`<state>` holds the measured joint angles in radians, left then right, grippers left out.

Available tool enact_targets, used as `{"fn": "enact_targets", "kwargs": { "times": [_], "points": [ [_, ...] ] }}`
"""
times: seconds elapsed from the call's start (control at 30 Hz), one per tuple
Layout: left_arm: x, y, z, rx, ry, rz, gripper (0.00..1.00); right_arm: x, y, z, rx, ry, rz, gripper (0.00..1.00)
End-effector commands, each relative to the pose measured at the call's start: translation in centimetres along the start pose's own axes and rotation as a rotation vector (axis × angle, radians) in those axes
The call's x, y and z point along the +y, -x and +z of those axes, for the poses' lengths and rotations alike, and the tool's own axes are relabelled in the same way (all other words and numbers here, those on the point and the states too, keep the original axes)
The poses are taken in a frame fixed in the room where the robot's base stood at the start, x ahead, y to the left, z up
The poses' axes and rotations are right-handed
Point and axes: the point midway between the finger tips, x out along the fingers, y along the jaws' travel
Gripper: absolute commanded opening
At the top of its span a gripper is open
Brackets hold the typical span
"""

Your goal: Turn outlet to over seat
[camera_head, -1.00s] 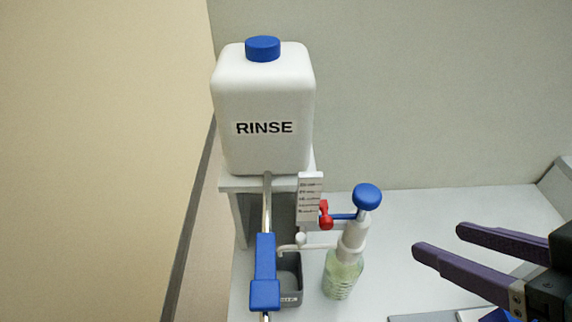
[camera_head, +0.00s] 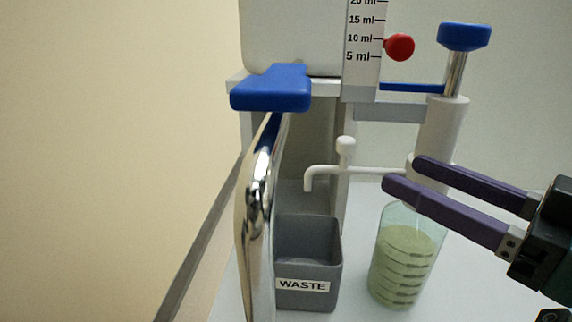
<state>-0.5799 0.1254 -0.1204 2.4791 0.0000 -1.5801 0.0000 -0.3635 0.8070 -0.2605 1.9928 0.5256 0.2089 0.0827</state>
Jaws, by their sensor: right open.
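The white outlet tube (camera_head: 375,170) runs left from the dispenser's collar, and its bent tip hangs near the grey WASTE bin (camera_head: 322,262). The dispenser has a white barrel (camera_head: 440,125), a blue-topped plunger (camera_head: 465,37) and a clear bottle (camera_head: 404,262) with greenish contents. My right gripper (camera_head: 403,171) is open and empty. Its purple fingers overlap the lower barrel and collar in the picture; I cannot tell if they touch. I cannot make out a seat. My left gripper is not in view.
A blue block (camera_head: 270,88) tops a chrome bar (camera_head: 262,190) left of the bin. A graduated scale (camera_head: 362,60) and a red knob (camera_head: 399,47) stand above the outlet. The white container's stand is behind. Bare white bench lies between bin and bottle.

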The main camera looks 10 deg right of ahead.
Motion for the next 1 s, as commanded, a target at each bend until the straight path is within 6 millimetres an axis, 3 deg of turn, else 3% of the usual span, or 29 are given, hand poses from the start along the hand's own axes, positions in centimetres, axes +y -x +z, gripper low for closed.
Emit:
{"fn": "enact_targets", "kwargs": {
  "times": [0.17,0.6,1.0],
  "points": [
    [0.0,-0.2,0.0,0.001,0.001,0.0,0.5,0.1,-1.6,-0.2,0.007,0.0,0.001,0.56],
    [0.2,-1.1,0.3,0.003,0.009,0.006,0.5,0.0,-8.5,-0.1,0.003,-0.001,0.001,0.56],
    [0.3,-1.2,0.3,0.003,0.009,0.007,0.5,0.0,-9.8,-0.1,0.0,0.0,-0.001,0.56]
  ]
}}
